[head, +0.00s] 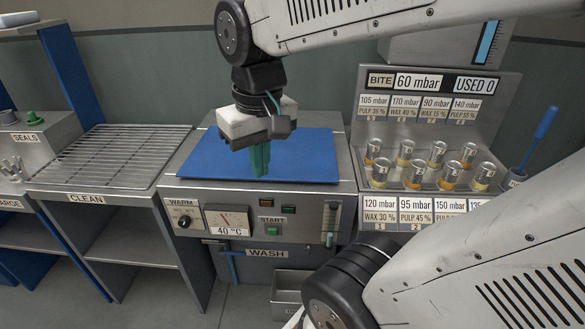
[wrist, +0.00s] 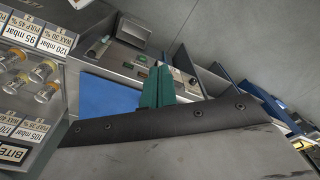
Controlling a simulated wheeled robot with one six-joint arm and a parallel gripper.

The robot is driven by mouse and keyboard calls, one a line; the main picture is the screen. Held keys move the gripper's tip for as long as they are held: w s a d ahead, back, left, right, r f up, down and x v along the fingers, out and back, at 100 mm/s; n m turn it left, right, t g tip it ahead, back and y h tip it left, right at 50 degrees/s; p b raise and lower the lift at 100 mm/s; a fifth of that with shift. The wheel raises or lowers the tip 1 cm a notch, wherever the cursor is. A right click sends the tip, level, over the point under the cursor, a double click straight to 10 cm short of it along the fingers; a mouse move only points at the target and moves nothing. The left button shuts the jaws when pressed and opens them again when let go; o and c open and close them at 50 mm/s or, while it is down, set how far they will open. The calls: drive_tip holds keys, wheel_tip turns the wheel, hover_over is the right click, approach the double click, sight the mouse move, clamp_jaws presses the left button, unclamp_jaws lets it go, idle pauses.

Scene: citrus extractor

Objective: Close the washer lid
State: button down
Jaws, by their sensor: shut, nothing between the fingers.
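The washer (head: 345,200) is a steel cabinet marked WASH, with a WARM knob, a 40 °C dial and a START button on its front. Its blue lid (head: 310,155) lies flat across the top, looking closed. It also shows in the wrist view (wrist: 105,100), partly hidden behind my wrist. My gripper (head: 260,172) points down over the middle of the lid with its green fingers together and empty. The fingertips are at or just above the lid; I cannot tell whether they touch. The fingers also show in the wrist view (wrist: 157,88).
A wire rack (head: 125,155) marked CLEAN stands left of the washer, with an upright blue panel (head: 70,65) behind it. At right, a sloped rack (head: 440,95) holds several small jars with labels. A blue-handled tool (head: 545,125) stands in a cup at far right.

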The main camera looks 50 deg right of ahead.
drive_tip(key=w+d+f+m+g, duration=0.1)
drive_tip(key=w+d+m, duration=0.3)
drive_tip(key=w+d, duration=0.6)
drive_tip(key=m, duration=0.4)
approach(305, 179)
drive_tip(key=shift+y, duration=0.3)
wheel_tip(305, 179, down, 6)
drive_tip(key=shift+d+f, duration=0.1)
drive_tip(key=shift+d, duration=0.1)
drive_tip(key=shift+f, duration=0.1)
drive_tip(key=shift+f, duration=0.8)
drive_tip(key=shift+r, duration=0.1)
wheel_tip(305, 179, up, 14)
